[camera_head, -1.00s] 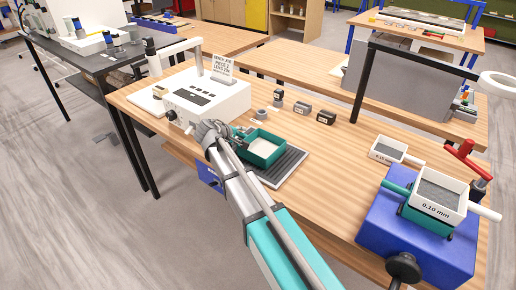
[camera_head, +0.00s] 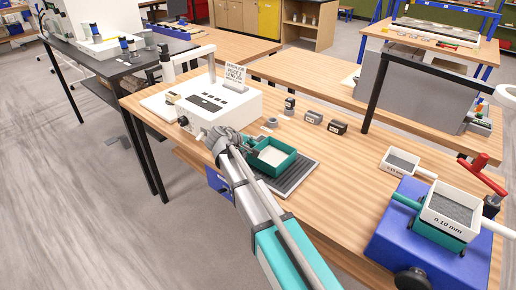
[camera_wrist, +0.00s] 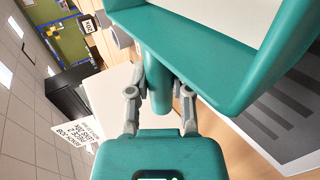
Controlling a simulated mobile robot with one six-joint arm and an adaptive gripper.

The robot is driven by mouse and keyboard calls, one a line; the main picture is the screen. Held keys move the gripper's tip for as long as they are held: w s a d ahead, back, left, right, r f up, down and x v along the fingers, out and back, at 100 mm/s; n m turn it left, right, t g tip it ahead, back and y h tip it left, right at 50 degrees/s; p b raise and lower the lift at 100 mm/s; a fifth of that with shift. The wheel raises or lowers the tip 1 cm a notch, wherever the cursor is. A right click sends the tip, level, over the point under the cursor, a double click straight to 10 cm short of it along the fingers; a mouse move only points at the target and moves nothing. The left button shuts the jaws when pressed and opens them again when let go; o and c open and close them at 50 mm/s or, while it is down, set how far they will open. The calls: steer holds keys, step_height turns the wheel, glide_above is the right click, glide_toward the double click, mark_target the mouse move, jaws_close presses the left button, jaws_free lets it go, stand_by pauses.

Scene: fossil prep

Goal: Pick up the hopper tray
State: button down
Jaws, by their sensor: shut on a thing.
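The hopper tray is a teal, open-topped tray (camera_head: 285,167) with a pale inside. In the head view it is over a dark ribbed mat (camera_head: 305,172) on the wooden bench. I cannot tell whether it touches the mat. My gripper (camera_head: 238,143) is at the tray's left end. In the wrist view, the tray (camera_wrist: 190,65) fills the upper right and its round teal handle (camera_wrist: 157,75) runs down between my fingers. My gripper (camera_wrist: 159,98) is shut on this handle. My arm hides part of the mat in the head view.
A white instrument box (camera_head: 238,104) with a printed sign (camera_head: 236,75) stands just behind my gripper. A blue stand (camera_head: 415,235) with a sieve marked 0.10 mm (camera_head: 447,218) is at right. Bare bench lies between mat and stand.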

steer(key=shift+r, duration=0.25)
step_height(320, 180, up, 2)
steer(key=p, duration=0.2)
steer(key=shift+r+p, duration=0.1)
steer(key=shift+p, duration=0.2)
steer(key=s+r+p, duration=0.1)
steer(key=r+p, duration=0.1)
steer(key=s+r+p, duration=0.2)
steer(key=s+d+r+p, duration=0.1)
steer(key=r+p, duration=0.1)
steer(key=shift+s+r+p, duration=0.3)
steer(key=shift+s, duration=0.1)
steer(key=s+d+r+p, duration=0.1)
steer(key=s+r+p, duration=0.2)
steer(key=s, duration=0.6)
steer(key=shift+d+r+p, duration=0.35)
steer(key=shift+r, duration=0.05)
steer(key=c, duration=1)
jaws_free()
steer(key=shift+c, duration=0.2)
jaws_close()
